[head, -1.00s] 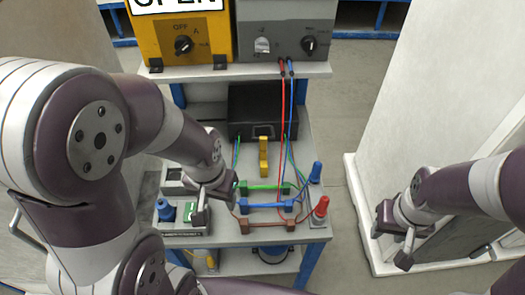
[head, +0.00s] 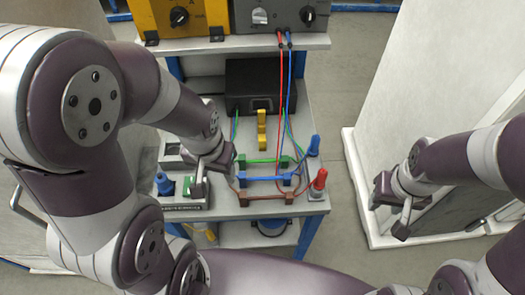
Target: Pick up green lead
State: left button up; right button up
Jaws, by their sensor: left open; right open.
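The green lead (head: 264,161) lies across the shelf top as the rearmost of the short coloured leads, with dark green blocks at its ends. A blue lead (head: 264,179) and a brown-red lead (head: 265,196) lie in front of it. My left gripper (head: 212,184) is open, low over the shelf just left of the leads' left ends, apart from the green lead as far as I can see. My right gripper (head: 393,213) is open and empty, far to the right beside the white cabinet.
A blue plug (head: 314,146) and a red plug (head: 319,180) stand at the shelf's right edge. A black box (head: 260,85) and a yellow handle (head: 262,130) are behind the leads. A tester with a blue knob (head: 165,184) is at left. Red and blue cables hang down behind.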

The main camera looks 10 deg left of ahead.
aim_at(284, 161)
jog(key=i+l+u, duration=0.2)
jog(key=l+u, duration=0.6)
jog(key=l, duration=0.25)
jog(key=i+l+u, duration=0.1)
jog(key=l+u, duration=0.3)
jog(key=l, duration=0.2)
